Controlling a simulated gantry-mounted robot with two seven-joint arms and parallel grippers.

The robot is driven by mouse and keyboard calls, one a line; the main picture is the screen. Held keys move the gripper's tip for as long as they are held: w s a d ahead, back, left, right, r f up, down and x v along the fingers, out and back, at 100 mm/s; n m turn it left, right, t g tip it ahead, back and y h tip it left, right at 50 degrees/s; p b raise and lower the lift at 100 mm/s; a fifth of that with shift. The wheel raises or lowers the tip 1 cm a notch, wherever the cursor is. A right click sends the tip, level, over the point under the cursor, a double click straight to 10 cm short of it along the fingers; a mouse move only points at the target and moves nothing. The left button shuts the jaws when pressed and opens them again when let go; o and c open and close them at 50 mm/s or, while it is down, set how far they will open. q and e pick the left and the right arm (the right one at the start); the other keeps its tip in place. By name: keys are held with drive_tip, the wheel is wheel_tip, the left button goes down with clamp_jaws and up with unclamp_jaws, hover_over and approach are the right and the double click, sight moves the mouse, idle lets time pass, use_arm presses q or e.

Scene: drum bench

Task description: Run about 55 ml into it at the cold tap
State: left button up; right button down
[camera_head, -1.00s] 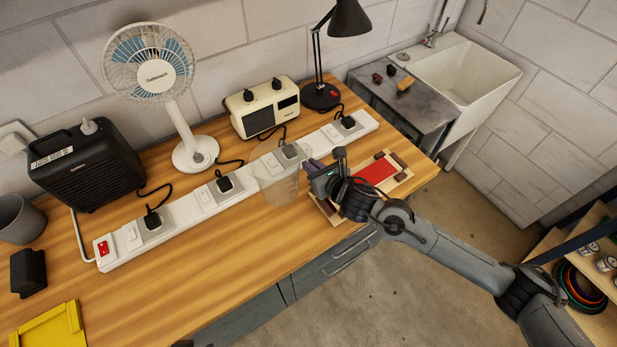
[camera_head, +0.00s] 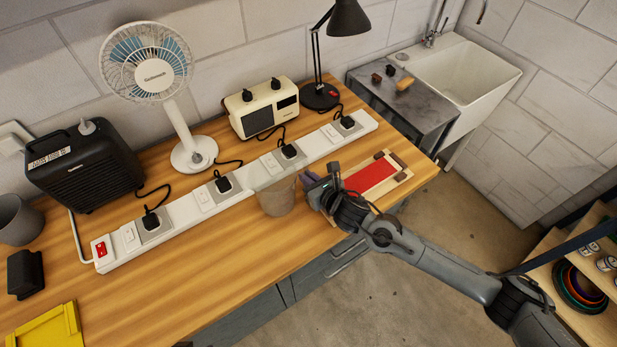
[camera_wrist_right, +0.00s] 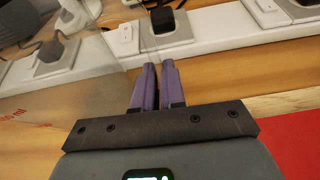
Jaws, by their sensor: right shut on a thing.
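A clear beaker (camera_head: 276,197) is beside the front edge of the long white power strip, over the wooden bench. My right gripper (camera_head: 308,181) is at its right side, with its purple fingers shut on its wall. In the right wrist view the gripper (camera_wrist_right: 157,85) shows closed fingers, and the see-through beaker (camera_wrist_right: 60,110) with red "ml" print fills the left. I cannot tell whether its base touches the bench or whether it holds any liquid. The tap (camera_head: 430,40) stands at the back of the white sink (camera_head: 490,102). My left gripper is not in view.
The power strip (camera_head: 175,213) with several plugs crosses the bench behind the beaker. A fan (camera_head: 150,65), radio (camera_head: 262,108) and black lamp (camera_head: 320,97) stand behind it. A red-centred wooden tray (camera_head: 398,172) lies right. A grey side table (camera_head: 415,110) adjoins the sink.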

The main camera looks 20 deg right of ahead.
drive_tip(key=c, duration=1.2)
unclamp_jaws()
